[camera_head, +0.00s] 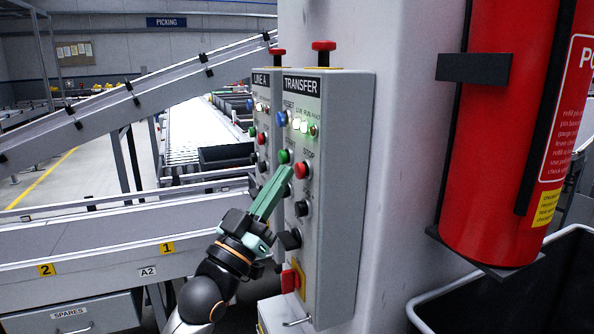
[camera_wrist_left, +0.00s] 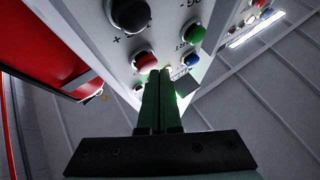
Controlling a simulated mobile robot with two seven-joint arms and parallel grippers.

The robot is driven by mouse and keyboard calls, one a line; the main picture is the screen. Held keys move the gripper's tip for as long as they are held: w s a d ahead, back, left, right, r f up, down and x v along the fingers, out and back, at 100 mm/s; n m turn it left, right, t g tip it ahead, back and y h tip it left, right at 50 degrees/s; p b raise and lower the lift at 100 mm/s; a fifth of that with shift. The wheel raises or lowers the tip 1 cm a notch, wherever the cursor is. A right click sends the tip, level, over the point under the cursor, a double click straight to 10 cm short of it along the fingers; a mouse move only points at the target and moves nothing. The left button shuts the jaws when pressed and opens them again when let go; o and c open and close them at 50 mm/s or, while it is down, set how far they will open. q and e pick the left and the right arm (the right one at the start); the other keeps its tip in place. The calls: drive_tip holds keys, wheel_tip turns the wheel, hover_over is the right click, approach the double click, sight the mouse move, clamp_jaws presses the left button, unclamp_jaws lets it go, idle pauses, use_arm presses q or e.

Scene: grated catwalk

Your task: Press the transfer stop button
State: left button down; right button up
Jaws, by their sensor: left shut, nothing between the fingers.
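The grey TRANSFER panel (camera_head: 344,150) is mounted on a pale column. Its red stop button (camera_head: 302,170), under a STOP label, sits right of a green button (camera_head: 284,156) and above a black one (camera_head: 302,208). My left gripper (camera_head: 286,173) is shut and empty, its green fingertips just left of the red button in the head view. In the left wrist view, the red button (camera_wrist_left: 146,62) shows just beyond and left of the fingertips (camera_wrist_left: 160,76). I cannot tell whether they touch the panel. My right gripper is not in view.
A LINE A panel (camera_head: 261,95) with similar buttons adjoins on the left. Red mushroom buttons top both panels. A red extinguisher (camera_head: 505,130) hangs at right above a black bin (camera_head: 520,300). A conveyor (camera_head: 110,240) lies at left.

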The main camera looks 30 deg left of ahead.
use_arm(q)
drive_tip(key=shift+w+d, duration=0.55)
drive_tip(key=shift+w, duration=0.05)
idle(0.9)
drive_tip(key=shift+s+a, duration=0.1)
drive_tip(key=shift+a, duration=0.05)
drive_tip(key=shift+s+a, duration=0.65)
drive_tip(key=shift+s, duration=0.2)
drive_tip(key=shift+a, duration=0.1)
drive_tip(key=shift+s+a, duration=0.8)
drive_tip(key=shift+s, duration=0.15)
drive_tip(key=shift+s+a, duration=0.75)
drive_tip(key=shift+s, duration=0.2)
